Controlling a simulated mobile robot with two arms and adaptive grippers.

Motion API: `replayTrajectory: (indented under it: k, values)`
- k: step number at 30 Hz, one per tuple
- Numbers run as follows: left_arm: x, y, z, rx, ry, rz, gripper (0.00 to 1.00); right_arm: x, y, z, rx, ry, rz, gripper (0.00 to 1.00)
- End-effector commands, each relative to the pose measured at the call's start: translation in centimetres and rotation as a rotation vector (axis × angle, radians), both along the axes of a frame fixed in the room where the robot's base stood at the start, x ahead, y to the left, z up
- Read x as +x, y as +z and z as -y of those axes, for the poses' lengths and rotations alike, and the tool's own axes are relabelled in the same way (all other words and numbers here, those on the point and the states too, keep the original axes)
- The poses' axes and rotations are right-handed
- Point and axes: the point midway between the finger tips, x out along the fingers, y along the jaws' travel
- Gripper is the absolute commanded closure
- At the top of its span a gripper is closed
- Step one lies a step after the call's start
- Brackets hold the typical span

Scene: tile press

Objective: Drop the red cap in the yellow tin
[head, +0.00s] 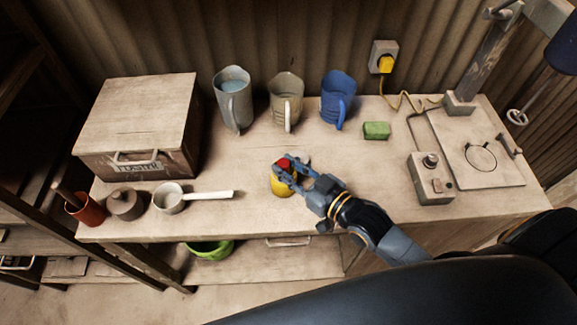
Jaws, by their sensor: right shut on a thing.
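The yellow tin (281,187) stands upright on the workbench, near its front middle. The red cap (284,163) is at the top of the tin, between the fingers of my right gripper (287,170). My right gripper is shut on the red cap, reaching in from the lower right. Its fingers hide part of the tin's rim, so I cannot tell whether the cap is above the opening or partly inside it. My left gripper is not in view.
Three jugs, grey (233,98), beige (286,101) and blue (337,98), stand behind the tin. A wooden box (138,122) stands at left, a control box (431,178) and green block (376,130) at right.

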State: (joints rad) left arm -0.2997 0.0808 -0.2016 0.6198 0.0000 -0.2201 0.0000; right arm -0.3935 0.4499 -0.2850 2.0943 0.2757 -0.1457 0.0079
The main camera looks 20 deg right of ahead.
Motion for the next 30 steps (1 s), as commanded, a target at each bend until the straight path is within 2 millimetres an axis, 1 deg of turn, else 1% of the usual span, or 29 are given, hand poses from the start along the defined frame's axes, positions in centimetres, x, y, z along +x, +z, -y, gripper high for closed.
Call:
replayTrajectory:
  k: [9,10,13,24,26,30]
  values:
    - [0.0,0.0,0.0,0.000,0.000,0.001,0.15,-0.1,-0.3,0.0,-0.002,0.001,-0.007,0.86]
    - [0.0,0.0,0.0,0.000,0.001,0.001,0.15,-0.1,-0.3,0.0,-0.002,0.001,-0.007,0.68]
    - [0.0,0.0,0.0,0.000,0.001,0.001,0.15,-0.1,-0.3,0.0,-0.003,0.000,-0.008,0.48]
    - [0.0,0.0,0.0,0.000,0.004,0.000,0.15,-0.2,-0.4,0.1,-0.003,0.000,-0.010,0.48]
    - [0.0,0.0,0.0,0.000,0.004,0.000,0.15,-0.5,-0.4,0.2,-0.003,0.000,-0.011,0.48]
    - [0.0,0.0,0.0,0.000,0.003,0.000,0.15,-2.2,-0.2,1.0,-0.006,0.001,-0.014,0.48]
